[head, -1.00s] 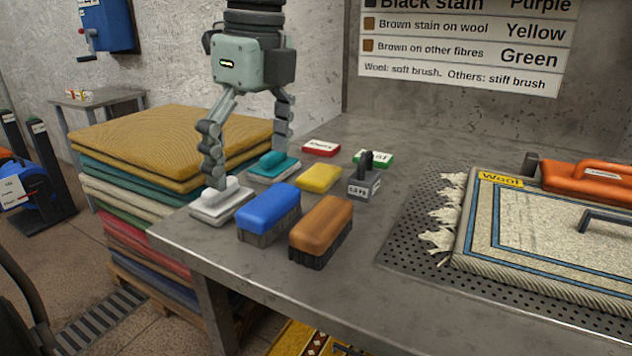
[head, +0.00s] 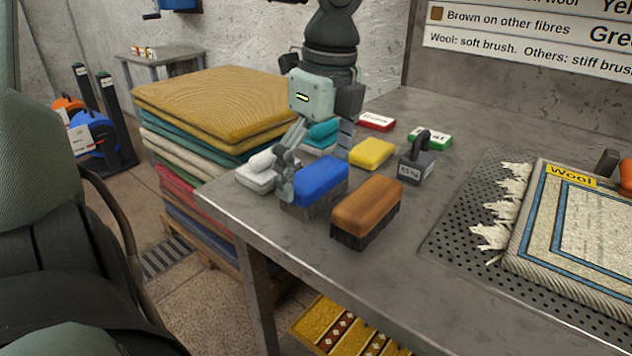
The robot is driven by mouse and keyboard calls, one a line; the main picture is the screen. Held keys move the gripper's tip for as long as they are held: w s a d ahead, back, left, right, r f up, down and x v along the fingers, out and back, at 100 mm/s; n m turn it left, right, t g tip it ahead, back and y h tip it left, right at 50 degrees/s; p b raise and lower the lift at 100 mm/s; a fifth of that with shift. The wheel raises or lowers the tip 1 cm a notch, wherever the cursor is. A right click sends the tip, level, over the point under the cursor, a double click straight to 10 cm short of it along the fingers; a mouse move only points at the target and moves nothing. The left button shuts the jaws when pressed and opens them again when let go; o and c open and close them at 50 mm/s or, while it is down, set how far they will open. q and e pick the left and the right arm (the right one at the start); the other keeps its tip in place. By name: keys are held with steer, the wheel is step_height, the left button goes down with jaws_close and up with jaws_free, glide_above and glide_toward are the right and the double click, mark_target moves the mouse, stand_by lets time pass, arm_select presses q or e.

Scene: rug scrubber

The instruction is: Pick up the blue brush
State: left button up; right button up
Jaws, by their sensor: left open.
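The blue brush (head: 320,181) stands bristles down near the left front edge of the steel table, its blue block on top. My left gripper (head: 314,168) is open at its far left side. One finger comes down at the brush's left end, and the other is behind the brush with its tip hidden. I cannot tell whether either finger touches it. A brown brush (head: 367,206) stands just to the right, a little apart. My right gripper is not in view.
White (head: 258,177) and teal (head: 322,132) pad-like blocks lie left of and behind the blue brush. A yellow block (head: 371,153), a small weight (head: 417,168) and a rug labelled Wool (head: 560,262) lie to the right. Folded cloths (head: 210,105) are stacked beside the table (head: 300,262).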

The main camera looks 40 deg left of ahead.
mark_target(314, 168)
arm_select(q)
steer(key=c, duration=0.9)
steer(key=shift+r, duration=0.55)
step_height(314, 168, up, 3)
steer(key=shift+w+r+b, duration=0.1)
steer(key=shift+b, duration=0.2)
steer(key=shift+s+a+r+b, duration=0.25)
steer(key=shift+s+a+r, duration=0.3)
steer(key=shift+s+r, duration=0.95)
steer(key=shift+s+a+r+b, duration=0.25)
steer(key=shift+s+a+r, duration=0.45)
steer(key=shift+s, duration=1.6)
steer(key=shift+s+a+r+b, duration=0.25)
steer(key=shift+s+a+r, duration=0.2)
steer(key=shift+s+r, duration=1.1)
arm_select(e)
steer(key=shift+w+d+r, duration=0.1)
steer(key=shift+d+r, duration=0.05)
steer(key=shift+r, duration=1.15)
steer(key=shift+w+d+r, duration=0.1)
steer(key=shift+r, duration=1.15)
arm_select(q)
steer(key=shift+s+f, duration=0.35)
steer(key=shift+f, duration=0.05)
